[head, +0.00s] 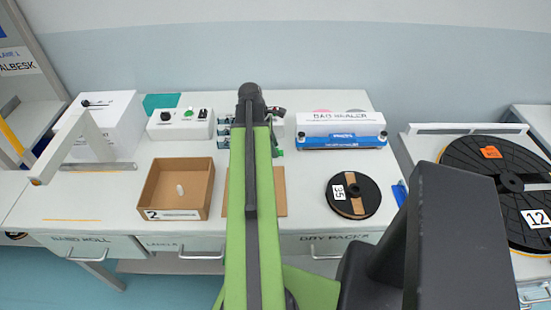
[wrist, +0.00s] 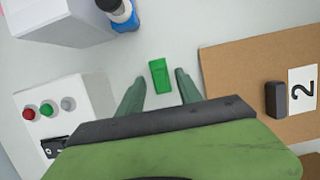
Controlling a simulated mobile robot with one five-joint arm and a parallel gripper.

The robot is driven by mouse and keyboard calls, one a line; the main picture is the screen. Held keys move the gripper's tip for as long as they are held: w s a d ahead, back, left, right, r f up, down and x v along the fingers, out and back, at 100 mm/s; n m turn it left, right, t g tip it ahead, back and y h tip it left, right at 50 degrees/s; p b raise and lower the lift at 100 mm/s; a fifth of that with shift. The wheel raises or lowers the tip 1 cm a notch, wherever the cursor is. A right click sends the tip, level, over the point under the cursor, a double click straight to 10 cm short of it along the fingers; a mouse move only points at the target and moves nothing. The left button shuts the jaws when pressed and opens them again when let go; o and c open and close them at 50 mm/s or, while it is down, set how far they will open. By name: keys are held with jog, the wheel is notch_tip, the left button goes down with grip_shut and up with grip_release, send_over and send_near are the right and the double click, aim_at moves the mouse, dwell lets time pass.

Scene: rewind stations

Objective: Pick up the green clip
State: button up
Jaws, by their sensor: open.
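The green clip (wrist: 160,76) lies on the pale table top in the wrist view, a small bright green block. My gripper (wrist: 159,79) is open, with one finger to the left of the clip and one to the right. Gaps show between the clip and both fingers, and nothing is held. I cannot tell how high the fingertips are above the table.
The wrist view shows a button box (wrist: 60,112) left, a white box with a blue-and-black item upper left, and a brown board (wrist: 240,68) with a dark block right. The head view shows an open carton (head: 178,170) left, a reel (head: 368,205) and a bag sealer (head: 340,130) right.

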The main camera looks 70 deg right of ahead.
aim_at(278, 149)
jog(key=shift+f, duration=0.15)
jog(key=shift+c, duration=0.3)
grip_shut()
jog(key=shift+r+p, duration=0.4)
jog(key=shift+p, duration=0.25)
notch_tip(278, 149, up, 4)
jog(key=p, duration=0.3)
jog(key=shift+f+p, duration=0.15)
jog(key=shift+p, duration=0.2)
jog(key=s+a+r+p, duration=0.3)
jog(key=s+r+p, duration=0.3)
jog(key=s, duration=0.5)
jog(key=shift+a+r, duration=0.2)
jog(key=shift+r, duration=0.05)
